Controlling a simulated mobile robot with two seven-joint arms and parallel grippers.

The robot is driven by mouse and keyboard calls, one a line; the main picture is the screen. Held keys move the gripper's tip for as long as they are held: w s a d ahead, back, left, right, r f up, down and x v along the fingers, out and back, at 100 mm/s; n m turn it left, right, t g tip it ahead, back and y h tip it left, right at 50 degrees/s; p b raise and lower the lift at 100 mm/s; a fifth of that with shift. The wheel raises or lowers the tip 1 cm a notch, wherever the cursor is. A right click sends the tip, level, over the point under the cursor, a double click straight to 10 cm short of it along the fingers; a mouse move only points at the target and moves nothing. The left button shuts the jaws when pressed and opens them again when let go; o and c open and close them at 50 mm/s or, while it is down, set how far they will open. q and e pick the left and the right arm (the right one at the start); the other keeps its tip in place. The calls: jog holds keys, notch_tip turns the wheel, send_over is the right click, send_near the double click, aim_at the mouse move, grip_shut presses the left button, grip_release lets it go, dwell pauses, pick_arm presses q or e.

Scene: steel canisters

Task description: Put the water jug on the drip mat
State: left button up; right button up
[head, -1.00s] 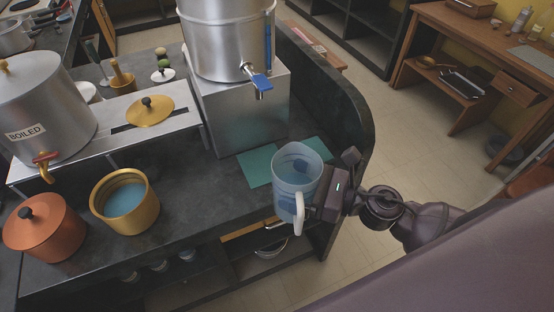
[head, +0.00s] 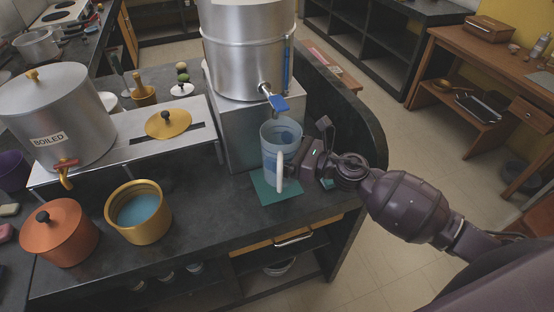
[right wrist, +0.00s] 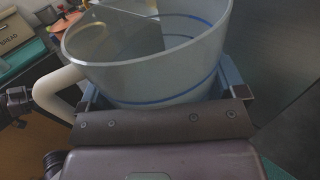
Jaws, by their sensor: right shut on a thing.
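The water jug (head: 270,150) is a clear bluish pitcher with a white handle, upright below the big steel canister's blue tap (head: 279,103). My right gripper (head: 299,163) is shut on the jug from its right side. In the right wrist view the jug (right wrist: 150,65) fills the space between the fingers (right wrist: 165,95), its handle to the left. The teal drip mat (head: 277,198) lies flat on the dark counter. The jug's lower end overlaps the mat in the head view; I cannot tell whether it touches. My left gripper is out of view.
The steel canister (head: 243,60) stands on a metal box (head: 232,135) just behind the jug. A brass pot of water (head: 138,213), a copper pot (head: 60,232) and the BOILED canister (head: 55,110) stand at left.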

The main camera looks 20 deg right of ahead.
aim_at(272, 140)
jog(key=w, duration=0.3)
jog(key=shift+w+a+r, duration=0.1)
jog(key=shift+w, duration=0.05)
notch_tip(272, 140, down, 2)
jog(key=shift+f+b, duration=0.25)
jog(key=shift+b, duration=0.15)
jog(key=shift+f+b, duration=0.5)
jog(key=shift+f, duration=1.4)
jog(key=shift+w+f, duration=0.1)
jog(key=shift+f, duration=0.15)
jog(key=shift+w+f, duration=0.1)
jog(key=shift+f, duration=0.05)
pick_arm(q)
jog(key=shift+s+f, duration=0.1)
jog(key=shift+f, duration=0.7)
pick_arm(e)
jog(key=shift+f, duration=0.1)
jog(key=o, duration=1)
jog(key=shift+c, duration=0.2)
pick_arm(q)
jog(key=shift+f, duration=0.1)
